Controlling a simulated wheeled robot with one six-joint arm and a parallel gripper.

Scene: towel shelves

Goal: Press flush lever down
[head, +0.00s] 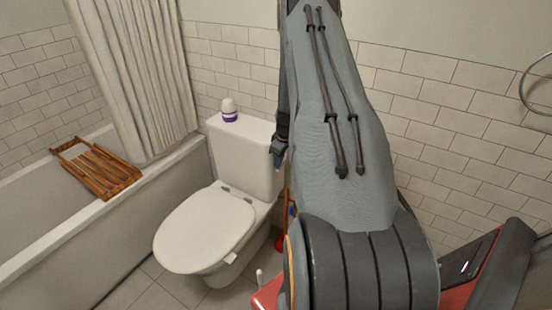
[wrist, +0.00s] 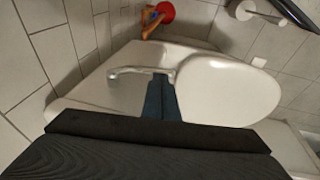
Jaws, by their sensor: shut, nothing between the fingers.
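The white toilet (head: 205,228) stands against the tiled wall with its lid down and its tank (head: 240,160) behind. The chrome flush lever (wrist: 138,71) shows in the wrist view on the tank's side; in the head view I cannot make it out. My gripper (head: 276,160) is beside the tank's right edge in the head view. In the wrist view my gripper's blue fingers (wrist: 160,80) are together and empty, with their tips close to the lever's right end. I cannot tell whether they touch it. The toilet lid (wrist: 230,92) lies right of the fingers.
A white and purple bottle (head: 229,111) stands on the tank. A red plunger (wrist: 165,12) is on the floor beside the toilet. The bathtub (head: 95,230) with a wooden rack (head: 97,170) and a curtain (head: 140,75) is at left.

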